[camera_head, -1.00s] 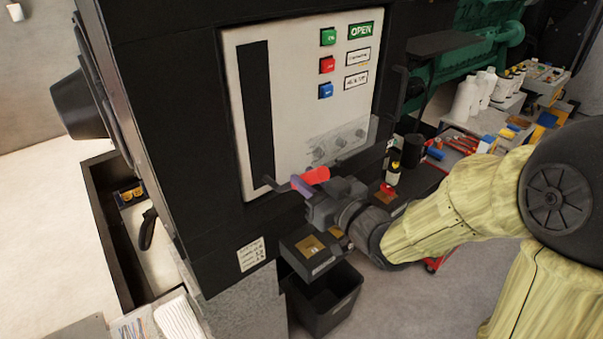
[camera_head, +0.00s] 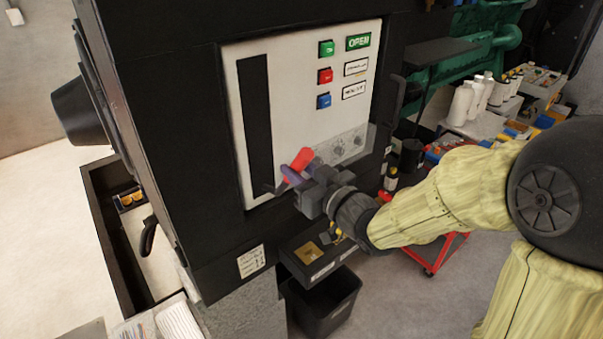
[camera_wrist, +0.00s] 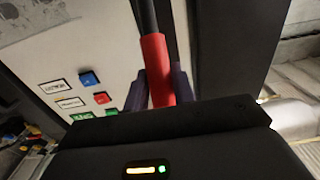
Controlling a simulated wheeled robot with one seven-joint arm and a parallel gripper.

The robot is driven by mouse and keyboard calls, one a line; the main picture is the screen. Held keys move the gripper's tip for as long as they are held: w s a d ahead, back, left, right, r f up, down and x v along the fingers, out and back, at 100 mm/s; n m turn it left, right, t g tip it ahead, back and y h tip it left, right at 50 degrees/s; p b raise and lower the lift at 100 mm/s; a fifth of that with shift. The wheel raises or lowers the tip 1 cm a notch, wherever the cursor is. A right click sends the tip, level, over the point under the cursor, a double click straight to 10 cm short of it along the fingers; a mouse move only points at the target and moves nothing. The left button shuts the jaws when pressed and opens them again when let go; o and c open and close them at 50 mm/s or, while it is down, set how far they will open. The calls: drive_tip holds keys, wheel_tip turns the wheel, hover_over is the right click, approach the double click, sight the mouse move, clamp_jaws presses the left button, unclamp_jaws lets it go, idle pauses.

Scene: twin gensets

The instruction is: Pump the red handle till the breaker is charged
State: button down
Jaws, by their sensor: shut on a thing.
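The red handle (camera_head: 300,161) stands out from the breaker's pale front panel (camera_head: 290,105), at the low end of a tall black slot (camera_head: 255,115). My gripper (camera_head: 293,173) is shut on the red handle, with its purple-grey fingers on either side of it. In the wrist view the red grip (camera_wrist: 156,70) runs between the two fingers, and its dark rod leads up out of the picture. The panel carries a green, a red and a blue button, with a green OPEN sign (camera_head: 358,42) beside them. The small labels below that sign are too small to read.
A small box (camera_head: 318,254) and a dark bin (camera_head: 325,300) are below the gripper. A red cart (camera_head: 432,257) and a bench with white bottles (camera_head: 460,103) stand to the right. Pale floor is open at the left.

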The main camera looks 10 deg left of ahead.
drive_tip(key=w+a+r+p, duration=0.1)
drive_tip(key=w+a+r, duration=0.1)
drive_tip(key=a+r, duration=0.1)
drive_tip(key=shift+w+r+p, duration=0.1)
drive_tip(key=shift+w+p, duration=0.15)
drive_tip(key=shift+p, duration=0.1)
drive_tip(key=shift+w+a, duration=0.1)
drive_tip(key=shift+w, duration=0.05)
